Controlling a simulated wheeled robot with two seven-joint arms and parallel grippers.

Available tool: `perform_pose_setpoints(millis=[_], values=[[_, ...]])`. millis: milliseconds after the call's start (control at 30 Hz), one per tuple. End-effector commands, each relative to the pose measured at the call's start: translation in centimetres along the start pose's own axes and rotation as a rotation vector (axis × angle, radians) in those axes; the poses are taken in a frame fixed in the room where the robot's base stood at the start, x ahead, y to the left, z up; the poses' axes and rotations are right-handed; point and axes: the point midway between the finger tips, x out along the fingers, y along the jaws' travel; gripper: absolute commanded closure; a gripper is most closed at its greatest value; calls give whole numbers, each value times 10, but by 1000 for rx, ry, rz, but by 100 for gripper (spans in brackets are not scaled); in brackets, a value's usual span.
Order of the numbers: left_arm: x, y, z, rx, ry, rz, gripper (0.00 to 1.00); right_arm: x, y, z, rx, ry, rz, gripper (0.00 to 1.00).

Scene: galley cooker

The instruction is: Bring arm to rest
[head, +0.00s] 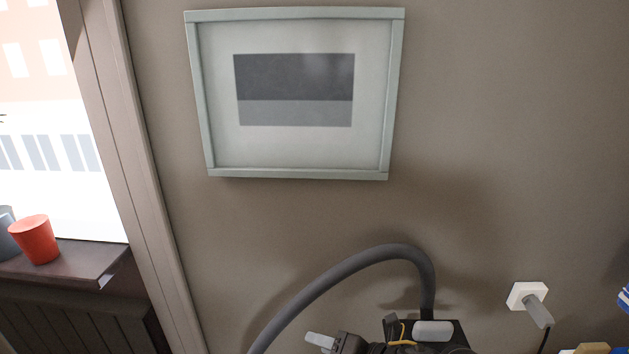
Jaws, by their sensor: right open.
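My right gripper (348,342) is at the bottom edge of the head view, in front of the wall. It is black with light grey parts, and the frame cuts off its lower part. It is open, and I see nothing held in it. A thick dark grey hose of my own arches above it and runs down to the left. The rest of the right arm is mostly out of the frame. My left gripper is not in view.
A framed picture (295,153) hangs on the brown wall (520,120). A socket with a plug (527,297) is at the lower right. A red cup (35,240) stands on the windowsill (75,262) at left, above a dark radiator (80,315). Cut-off objects show at the right edge.

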Motion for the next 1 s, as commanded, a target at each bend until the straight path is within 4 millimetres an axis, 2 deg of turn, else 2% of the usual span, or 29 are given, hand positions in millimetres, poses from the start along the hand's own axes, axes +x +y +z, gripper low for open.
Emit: perform_pose_setpoints(millis=[33,167,267,400,500,700,900,1000], values=[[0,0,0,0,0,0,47,-4,-6,-7,172,-51,-11,55],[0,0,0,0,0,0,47,-24,-37,-12,650,-219,-69,55],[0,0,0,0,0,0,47,-50,-75,-24,1030,-363,-137,55],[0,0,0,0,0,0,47,-98,-135,-56,1528,-587,-253,55],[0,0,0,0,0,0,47,-132,-168,-84,1796,-737,-328,55],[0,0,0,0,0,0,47,-187,-206,-134,2141,-982,-442,55],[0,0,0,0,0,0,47,-234,-228,-180,2380,-1209,-536,55],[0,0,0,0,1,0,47,-211,-255,-183,2365,-1197,-549,55]])
